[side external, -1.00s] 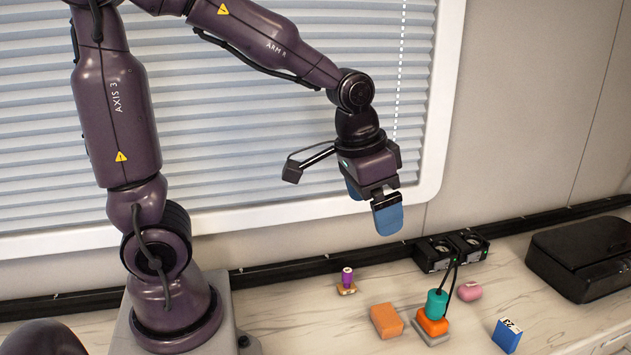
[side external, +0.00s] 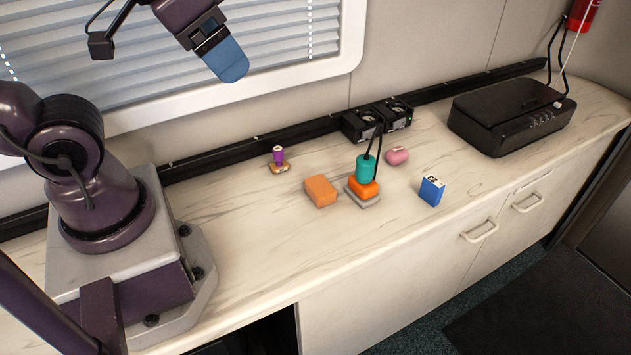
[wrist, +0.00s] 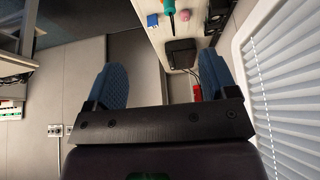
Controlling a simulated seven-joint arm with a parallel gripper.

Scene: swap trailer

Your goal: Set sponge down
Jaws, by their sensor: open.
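An orange block (side external: 321,191), which looks like the sponge, lies flat on the marble-look counter, apart from the things around it. My gripper (side external: 226,60) is high above the counter, up and left of the block, in front of the window blind. In the wrist view its two blue fingers (wrist: 163,72) are spread wide with nothing between them. The sponge is not visible in the wrist view.
Nearby are a purple-topped stamp (side external: 278,157), a pink piece (side external: 397,155) and a blue block (side external: 431,191). A black case (side external: 512,112) sits far right. The front counter is clear.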

